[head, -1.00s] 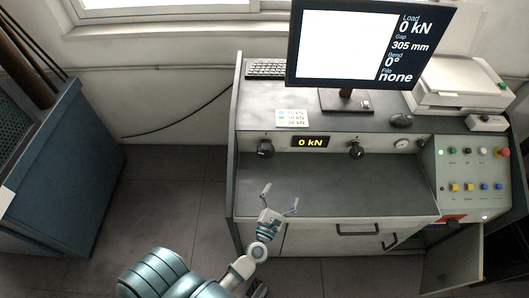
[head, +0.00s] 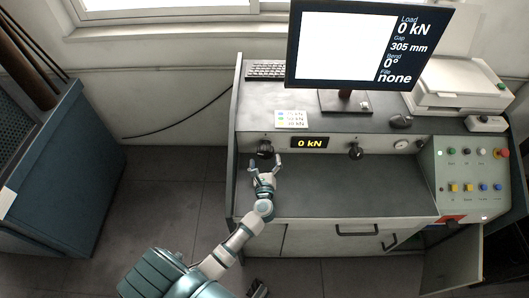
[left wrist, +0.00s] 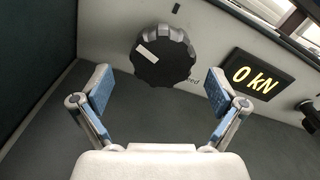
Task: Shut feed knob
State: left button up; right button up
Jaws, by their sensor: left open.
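The feed knob (head: 265,149) is a black, ridged round knob on the left of the console's upright front panel. In the left wrist view the knob (left wrist: 163,55) shows large, with a white mark on its upper left and a partly hidden label ending in "ed". My left gripper (head: 264,164) is open just in front of the knob. In the left wrist view the blue-padded fingers (left wrist: 158,80) stand apart, left and right of the knob and slightly below it. I see no contact with it.
Right of the knob are a display reading 0 kN (head: 310,142) and a second black knob (head: 355,151). A monitor (head: 345,45) and keyboard (head: 266,69) stand above. A button panel (head: 468,170) is at right. The dark ledge (head: 350,188) below is clear.

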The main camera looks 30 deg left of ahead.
aim_at(266, 156)
pick_arm(q)
jog(key=x, duration=0.3)
jog(key=shift+w+d+r, duration=0.15)
jog(key=shift+w+d, duration=0.05)
jog(key=shift+w, duration=0.2)
jog(key=shift+a, duration=0.5)
jog(key=c, duration=1.1)
jog(key=shift+d, duration=0.3)
jog(key=shift+c, duration=0.2)
